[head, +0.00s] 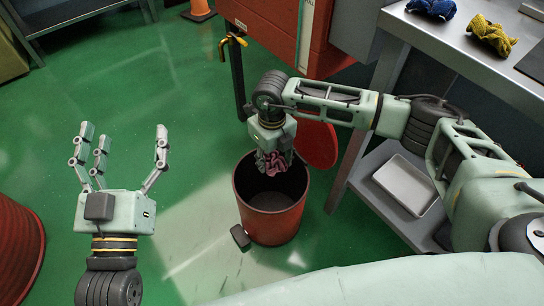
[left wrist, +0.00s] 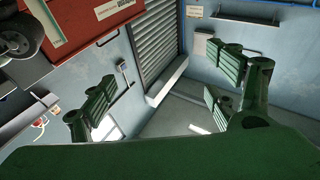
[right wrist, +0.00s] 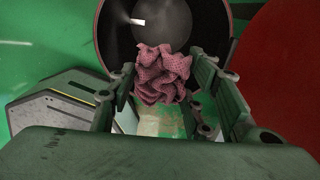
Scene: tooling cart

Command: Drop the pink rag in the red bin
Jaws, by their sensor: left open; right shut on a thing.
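The pink rag (head: 274,161) is crumpled in my right gripper (head: 274,158), over the mouth of the red bin (head: 268,222) in the head view. In the right wrist view the rag (right wrist: 162,74) sits between the fingers of my right gripper (right wrist: 167,85), with the dark inside of the bin (right wrist: 205,25) behind it. The gripper is shut on the rag. The bin stands upright on the green floor, and its visible inside looks empty. My left gripper (head: 122,150) is open and empty, fingers up, left of the bin; its fingers also show in the left wrist view (left wrist: 165,100).
The bin's round red lid (head: 316,145) is raised behind it; a pedal (head: 240,236) is at its front. A metal bench (head: 470,65) at right holds a blue rag (head: 432,8) and a yellow rag (head: 493,36). A grey tray (head: 405,186) lies on its lower shelf. Floor at left is mostly clear.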

